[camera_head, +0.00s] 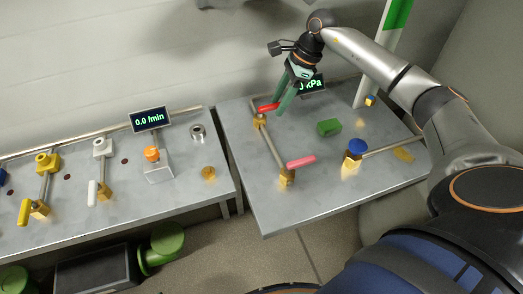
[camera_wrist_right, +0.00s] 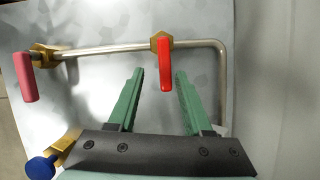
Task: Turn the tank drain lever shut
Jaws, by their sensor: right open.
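My right gripper (camera_head: 281,103) reaches down at the back of the right bench with its green fingers open. In the right wrist view the open fingers (camera_wrist_right: 160,74) stand either side of a red lever (camera_wrist_right: 166,70), which also shows in the head view (camera_head: 268,107). The lever sits on a brass valve (camera_wrist_right: 160,40) on a steel pipe. Contact cannot be told. A pink lever (camera_head: 301,162) is on another brass valve at the pipe's near end. A blue round knob (camera_head: 357,146) is on a valve to the right. No label shows which is the tank drain lever. My left gripper is out of view.
A kPa display (camera_head: 312,86), partly hidden by the gripper, stands behind. The left bench holds yellow and white levers, an orange knob (camera_head: 152,154) and a 0.0 l/min display (camera_head: 150,120). A gap separates the benches.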

